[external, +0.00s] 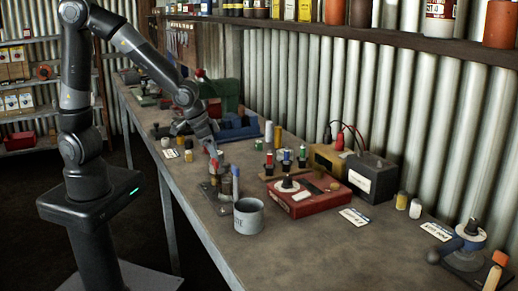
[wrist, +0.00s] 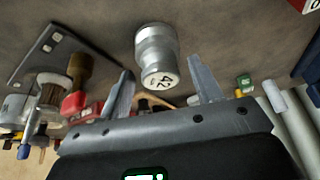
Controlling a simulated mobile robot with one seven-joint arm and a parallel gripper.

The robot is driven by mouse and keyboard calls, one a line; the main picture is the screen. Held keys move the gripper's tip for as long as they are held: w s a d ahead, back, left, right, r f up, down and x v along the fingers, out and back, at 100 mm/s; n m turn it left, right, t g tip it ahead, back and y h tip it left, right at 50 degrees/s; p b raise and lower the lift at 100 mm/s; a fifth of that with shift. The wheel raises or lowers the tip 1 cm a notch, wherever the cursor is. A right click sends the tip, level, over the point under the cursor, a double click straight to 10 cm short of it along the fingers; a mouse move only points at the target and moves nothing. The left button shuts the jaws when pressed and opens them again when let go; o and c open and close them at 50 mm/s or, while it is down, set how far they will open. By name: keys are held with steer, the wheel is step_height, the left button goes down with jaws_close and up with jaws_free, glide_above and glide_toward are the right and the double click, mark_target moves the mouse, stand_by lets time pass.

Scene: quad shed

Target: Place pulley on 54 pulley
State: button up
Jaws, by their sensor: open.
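A silver stepped metal piece, likely a pulley (wrist: 155,42), stands on the bench in the wrist view. Its pale end face bears a number that looks like 42. My gripper (wrist: 161,66) is open and empty, its two fingers on either side of the piece's near end with gaps to both. In the external view my gripper (external: 212,150) reaches down over the bench, left of the red box. I cannot pick out this piece in the external view. No pulley marked 54 is readable in either view.
A grey labelled cup (external: 249,215) stands near the bench's front edge. A red box (external: 305,203) with a white disc lies to its right.

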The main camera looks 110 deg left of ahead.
steer(key=shift+r, duration=0.15)
steer(key=v, duration=1.2)
steer(key=s+d+r+m+h, duration=0.1)
steer(key=s+d+r+m, duration=0.1)
steer(key=s+d, duration=0.4)
steer(key=s+d+r+m+t+h, duration=0.1)
steer(key=s+d+m, duration=0.2)
steer(key=s+d, duration=0.4)
steer(key=shift+s+r+t, duration=0.3)
steer(key=shift+s+r, duration=0.1)
steer(key=shift+s, duration=0.15)
